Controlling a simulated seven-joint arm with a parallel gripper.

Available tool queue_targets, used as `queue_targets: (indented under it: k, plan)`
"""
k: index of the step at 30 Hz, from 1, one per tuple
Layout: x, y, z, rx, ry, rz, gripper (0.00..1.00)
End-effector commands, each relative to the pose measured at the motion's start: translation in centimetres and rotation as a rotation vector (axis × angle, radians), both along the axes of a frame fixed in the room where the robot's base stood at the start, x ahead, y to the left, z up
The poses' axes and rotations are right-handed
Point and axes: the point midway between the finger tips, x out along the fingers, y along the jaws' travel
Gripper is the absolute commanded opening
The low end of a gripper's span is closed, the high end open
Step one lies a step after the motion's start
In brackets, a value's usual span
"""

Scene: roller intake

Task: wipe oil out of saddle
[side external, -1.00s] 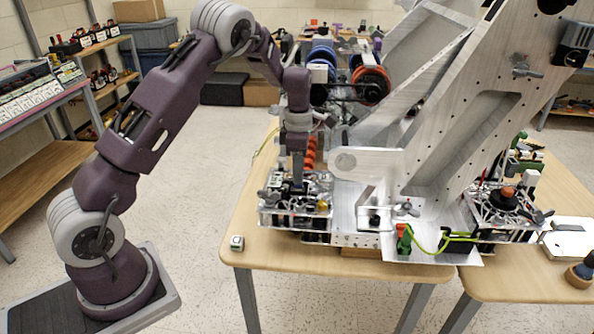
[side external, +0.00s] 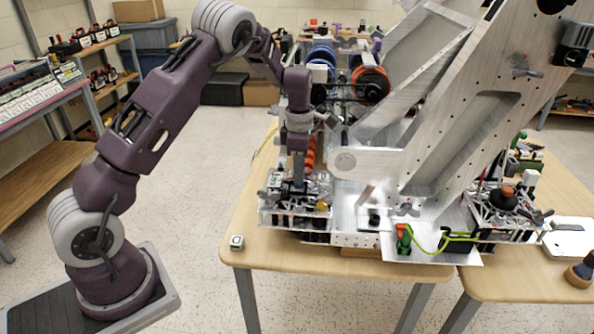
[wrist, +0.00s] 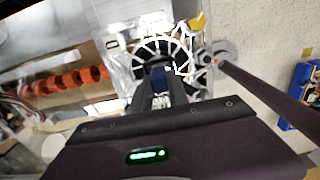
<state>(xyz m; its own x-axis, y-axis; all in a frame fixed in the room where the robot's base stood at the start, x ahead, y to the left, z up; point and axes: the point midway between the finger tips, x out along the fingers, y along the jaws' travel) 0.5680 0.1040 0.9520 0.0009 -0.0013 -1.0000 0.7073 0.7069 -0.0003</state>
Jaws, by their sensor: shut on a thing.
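My gripper (side external: 298,182) points straight down into the clear-framed assembly (side external: 290,217) at the left end of the machine. In the wrist view my gripper's fingers (wrist: 159,92) reach into a white spoked ring (wrist: 160,46) and are close together on something dark and small. I cannot make out what that held thing is. The saddle and any oil in it cannot be told apart from the other parts in either view.
The wooden table (side external: 262,255) carries the machine, with a tall slanted metal plate (side external: 440,110) right of my arm. Orange rollers (wrist: 65,82) lie beside the gripper.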

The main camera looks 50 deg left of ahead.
Motion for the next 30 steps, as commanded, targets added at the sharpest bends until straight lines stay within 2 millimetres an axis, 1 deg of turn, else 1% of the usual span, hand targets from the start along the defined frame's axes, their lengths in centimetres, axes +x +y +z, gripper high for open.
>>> queue_targets:
  k: [9,19,30]
  plan:
    - [0.13,-0.11,-0.06,0.000,0.000,0.000,0.00]
    - [-0.62,0.66,0.04,0.001,0.000,0.001,0.00]
    - [-0.25,0.26,-0.02,0.001,0.000,-0.001,0.00]
